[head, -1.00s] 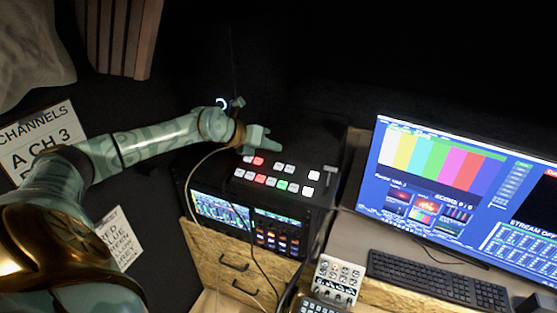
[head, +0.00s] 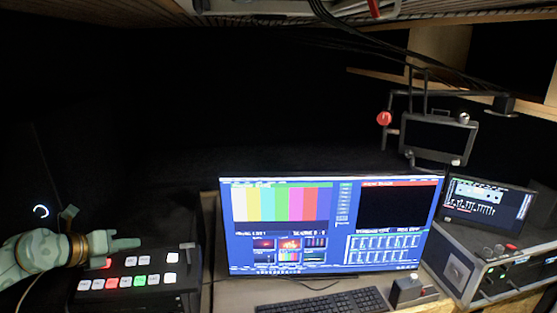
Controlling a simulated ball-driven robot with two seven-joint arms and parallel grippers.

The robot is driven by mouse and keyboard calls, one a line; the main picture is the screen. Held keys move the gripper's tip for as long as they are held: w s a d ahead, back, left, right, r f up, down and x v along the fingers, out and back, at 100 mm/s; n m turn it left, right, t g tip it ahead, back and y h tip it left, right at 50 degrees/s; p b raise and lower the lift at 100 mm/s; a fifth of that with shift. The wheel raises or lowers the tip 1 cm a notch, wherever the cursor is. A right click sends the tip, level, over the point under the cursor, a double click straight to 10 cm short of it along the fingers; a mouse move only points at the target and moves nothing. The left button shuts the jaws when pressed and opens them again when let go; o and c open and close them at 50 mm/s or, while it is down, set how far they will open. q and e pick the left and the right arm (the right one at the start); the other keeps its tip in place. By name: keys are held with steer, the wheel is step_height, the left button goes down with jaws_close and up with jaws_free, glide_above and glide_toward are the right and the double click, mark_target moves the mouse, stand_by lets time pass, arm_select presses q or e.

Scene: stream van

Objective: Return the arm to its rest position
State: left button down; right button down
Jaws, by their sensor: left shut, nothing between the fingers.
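My left gripper (head: 124,243) is at the lower left of the head view, on the end of my pale green arm. Its fingers are shut with nothing between them and point right. It hovers over or just at the switcher panel (head: 181,290), which has rows of lit white, red and green buttons; I cannot tell whether it touches. A red button (head: 105,264) shows partly under the gripper. My right gripper is not in view.
A large monitor (head: 275,243) with colour bars stands in the middle, a keyboard (head: 325,301) in front of it. At right are a small screen on a bracket (head: 437,139), an audio screen (head: 487,208) and a black rack case (head: 460,262). Dark space lies above the switcher.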

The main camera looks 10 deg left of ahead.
arm_select(q)
steer(key=s+d+n+t, duration=0.3)
steer(key=d+n+t, duration=0.5)
steer(key=d, duration=0.7)
steer(key=s+a+f+n+g+y, duration=0.1)
steer(key=s+f+n+g+y, duration=0.45)
steer(key=s+n, duration=0.45)
steer(key=s+a+f+n+g+y, duration=0.2)
steer(key=s+f+n+g+y, duration=0.4)
steer(key=s+n, duration=0.45)
steer(key=s+d+f+g+h+b, duration=0.1)
steer(key=s+d+f+h+b, duration=0.2)
steer(key=f, duration=1.1)
steer(key=s+d+f+m+g+b, duration=0.15)
steer(key=f+b, duration=0.25)
steer(key=f, duration=0.9)
steer(key=s+d+f+g+h+b, duration=0.1)
steer(key=s+f+h+b, duration=0.2)
steer(key=f, duration=1.1)
steer(key=s+f+n+g+b, duration=0.3)
steer(key=s+f+b, duration=0.6)
steer(key=s+f, duration=1)
step_height(320, 180, down, 3)
steer(key=shift+s+a+f, duration=0.1)
steer(key=shift+s+a, duration=0.05)
steer(key=shift+s, duration=0.1)
